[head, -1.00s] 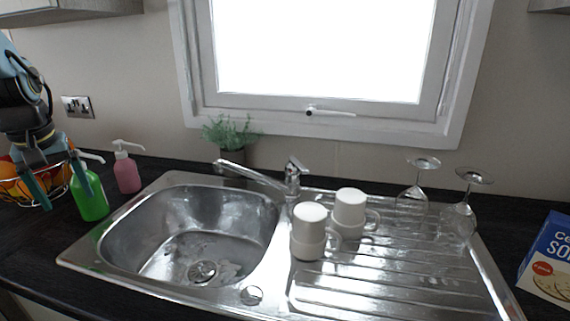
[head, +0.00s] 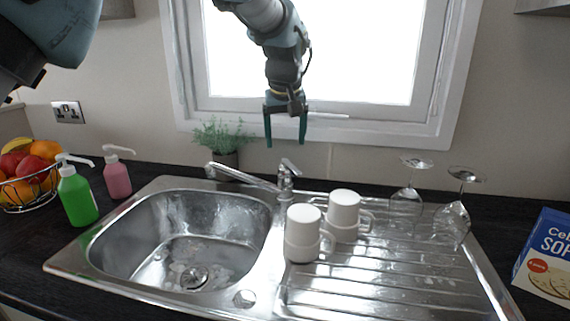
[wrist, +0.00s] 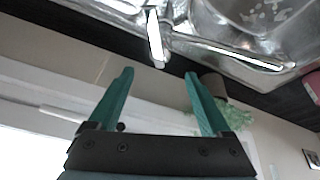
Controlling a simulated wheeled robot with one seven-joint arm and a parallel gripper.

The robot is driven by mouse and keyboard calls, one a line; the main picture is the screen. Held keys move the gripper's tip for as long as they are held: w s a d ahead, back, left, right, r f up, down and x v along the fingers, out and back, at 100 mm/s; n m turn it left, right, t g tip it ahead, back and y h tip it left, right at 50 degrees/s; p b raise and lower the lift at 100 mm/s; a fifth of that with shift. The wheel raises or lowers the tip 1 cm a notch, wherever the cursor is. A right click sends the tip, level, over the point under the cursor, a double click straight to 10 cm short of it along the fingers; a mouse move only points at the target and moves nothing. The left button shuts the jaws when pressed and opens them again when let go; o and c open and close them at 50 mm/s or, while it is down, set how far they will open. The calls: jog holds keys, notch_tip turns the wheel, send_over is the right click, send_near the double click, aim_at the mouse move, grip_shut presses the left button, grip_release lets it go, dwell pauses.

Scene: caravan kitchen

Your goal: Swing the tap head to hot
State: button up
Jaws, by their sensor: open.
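The chrome tap (head: 284,184) stands behind the sink, between the basin and the drainer. Its spout (head: 238,176) points left over the basin. The tap head (head: 290,166) is a short lever on top, tilted up. In the wrist view the tap head (wrist: 155,38) lies just beyond the fingertips, nearer the left finger, with the spout (wrist: 225,54) running right. My gripper (head: 286,142) is above the tap in front of the window, fingers pointing down. It is open and empty, apart from the tap head; the wrist view shows the gap between its fingers (wrist: 161,74).
Two stacks of white mugs (head: 304,232) stand on the drainer (head: 365,275), close right of the tap. Upturned wine glasses (head: 406,195) stand farther right. A potted plant (head: 220,140) is behind the spout. Soap bottles (head: 78,195) and a fruit basket (head: 28,180) are at left.

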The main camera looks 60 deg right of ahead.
aim_at(285, 161)
jog(key=p+x, duration=0.2)
jog(key=x, duration=0.7)
jog(key=shift+w+f, duration=0.1)
jog(key=shift+f, duration=0.15)
grip_shut()
dwell(0.6)
